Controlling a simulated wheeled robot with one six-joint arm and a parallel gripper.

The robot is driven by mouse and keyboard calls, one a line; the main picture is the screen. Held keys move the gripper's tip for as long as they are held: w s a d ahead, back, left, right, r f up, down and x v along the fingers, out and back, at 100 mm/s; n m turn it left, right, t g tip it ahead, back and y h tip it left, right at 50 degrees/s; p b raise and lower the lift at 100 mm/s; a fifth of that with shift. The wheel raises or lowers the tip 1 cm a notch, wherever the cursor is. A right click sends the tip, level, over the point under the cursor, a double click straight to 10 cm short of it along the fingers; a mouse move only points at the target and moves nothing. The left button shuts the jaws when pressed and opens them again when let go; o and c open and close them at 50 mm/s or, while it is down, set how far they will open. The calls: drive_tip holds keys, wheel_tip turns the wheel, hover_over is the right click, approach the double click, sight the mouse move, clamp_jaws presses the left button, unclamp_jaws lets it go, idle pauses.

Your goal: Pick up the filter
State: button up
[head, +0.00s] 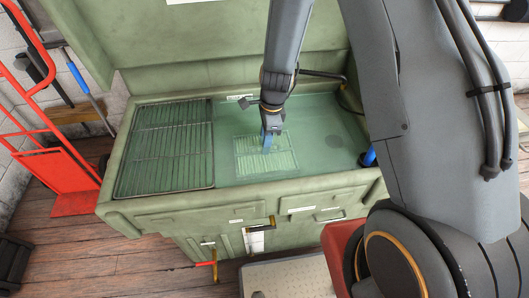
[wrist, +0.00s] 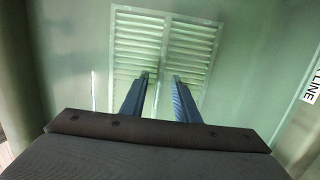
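The filter (head: 283,160) looks like a pale, flat, slatted panel lying at the bottom of the green basin, seemingly under clear greenish liquid. In the wrist view the filter (wrist: 140,42) has two columns of slats with a plain bar down the middle. My gripper (head: 268,149) points down over the filter's middle. In the wrist view the fingers of my gripper (wrist: 161,77) are apart, one on each side of the middle bar, with nothing seen held between them. I cannot tell whether the fingertips touch the filter.
The green washer tank (head: 240,196) has a raised lid (head: 200,40) behind my arm. A wire rack (head: 165,150) covers the basin's left part. A blue item (head: 368,157) is at the right rim. A red hand truck (head: 70,175) stands at left. The basin right of the filter is open.

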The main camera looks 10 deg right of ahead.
clamp_jaws()
idle(1.5)
